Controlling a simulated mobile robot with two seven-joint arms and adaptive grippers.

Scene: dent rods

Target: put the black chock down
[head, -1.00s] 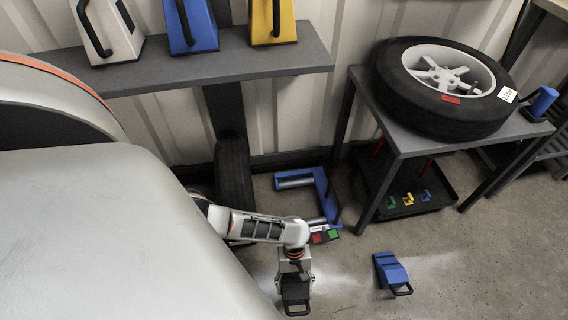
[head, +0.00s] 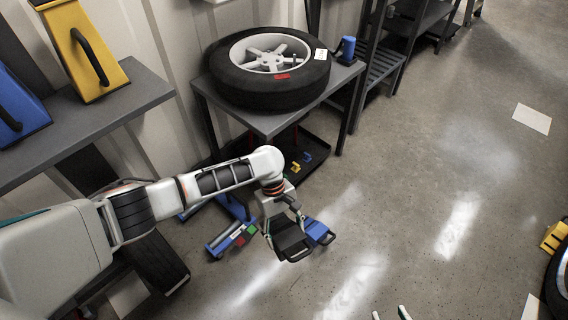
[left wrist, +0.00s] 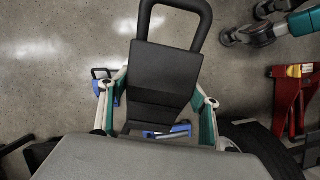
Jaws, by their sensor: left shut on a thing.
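The black chock (head: 291,243) is a dark wedge with a loop handle. My left gripper (head: 284,225) is shut on it and holds it in the air. In the left wrist view the black chock (left wrist: 163,78) lies between the two teal-edged fingers, its handle toward the top. A blue chock (head: 319,232) stands on the floor just behind and right of it, partly hidden. My right gripper (head: 390,313) shows only its fingertips at the bottom edge of the head view, apart and empty.
A wheel (head: 268,66) lies on a grey table (head: 262,124). A yellow wedge (head: 82,50) stands on a shelf (head: 110,107) at left. A blue frame (head: 226,240) is on the floor left of the black chock. Another yellow chock (head: 553,238) is at far right. The middle floor is clear.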

